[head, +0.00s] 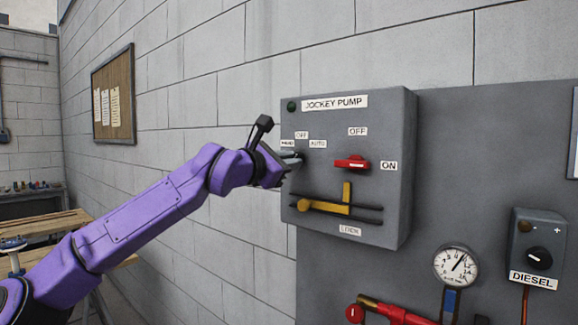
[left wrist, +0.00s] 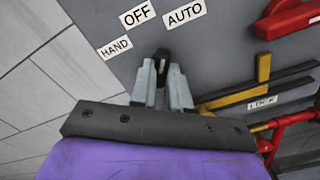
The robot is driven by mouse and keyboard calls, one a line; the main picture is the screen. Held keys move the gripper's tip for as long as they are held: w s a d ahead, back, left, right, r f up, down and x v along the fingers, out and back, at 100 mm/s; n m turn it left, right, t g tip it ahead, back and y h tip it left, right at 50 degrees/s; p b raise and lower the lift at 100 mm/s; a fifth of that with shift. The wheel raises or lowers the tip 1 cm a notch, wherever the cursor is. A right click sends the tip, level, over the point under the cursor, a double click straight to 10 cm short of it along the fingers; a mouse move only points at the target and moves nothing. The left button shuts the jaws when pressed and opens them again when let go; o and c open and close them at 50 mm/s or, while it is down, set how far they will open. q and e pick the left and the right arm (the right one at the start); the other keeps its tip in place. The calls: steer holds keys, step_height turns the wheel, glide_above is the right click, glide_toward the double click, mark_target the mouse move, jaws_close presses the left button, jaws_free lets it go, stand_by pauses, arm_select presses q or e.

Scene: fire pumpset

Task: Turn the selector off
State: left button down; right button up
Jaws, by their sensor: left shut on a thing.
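The grey jockey pump box (head: 345,110) hangs on the wall. Its selector shows in the left wrist view as a small black knob (left wrist: 162,56), below the labels HAND, OFF (left wrist: 137,14) and AUTO (left wrist: 184,13). My left gripper (head: 292,158) is at the box's left side, under these labels. In the left wrist view its two grey fingers (left wrist: 162,80) are shut on the knob, one on each side. The fingers hide much of the knob, so I cannot tell exactly which label it points to. In the head view my gripper hides the knob. My right gripper is not in view.
A red switch handle (head: 352,163) and a yellow lock lever (head: 325,207) sit on the box, right of and below my gripper. A pressure gauge (head: 456,265) and a diesel box (head: 538,250) are at lower right.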

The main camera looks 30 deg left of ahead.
arm_select(q)
steer(key=shift+f+n+b, duration=0.1)
steer(key=shift+n+b, duration=1.9)
steer(key=shift+n, duration=1.4)
steer(key=c, duration=1.1)
jaws_free()
